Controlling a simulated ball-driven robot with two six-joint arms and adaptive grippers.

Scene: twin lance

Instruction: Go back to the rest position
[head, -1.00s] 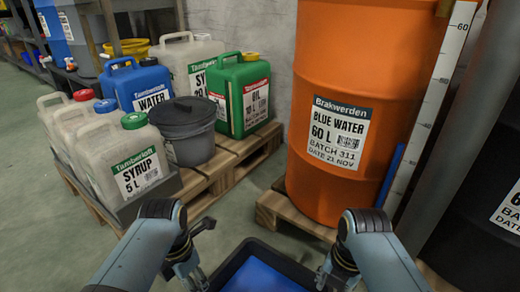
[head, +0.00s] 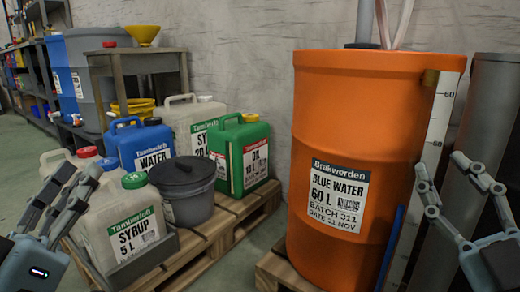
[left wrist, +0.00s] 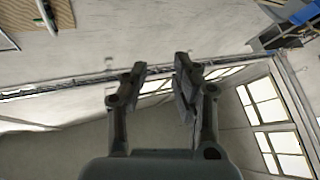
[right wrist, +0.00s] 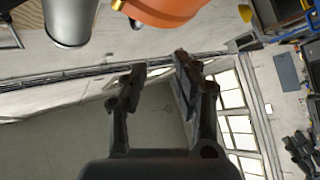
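My left gripper (head: 70,198) is raised at the left edge of the head view, in front of the jerrycans. Its two fingers stand apart with nothing between them; the left wrist view also shows them apart (left wrist: 158,78). My right gripper (head: 462,183) is raised at the right edge of the head view, in front of the gauge and the dark pipe. Its fingers are apart and empty, also in the right wrist view (right wrist: 158,75). The orange drum (head: 340,120) labelled Blue Water stands upright on a pallet between the two grippers.
A pallet (head: 240,215) at centre left bears a grey lidded bucket (head: 184,195), a green jerrycan (head: 240,150), a blue jerrycan (head: 140,145) and pale jerrycans. A white gauge strip (head: 440,130) stands right of the drum. A table (head: 135,65) with a yellow funnel stands behind.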

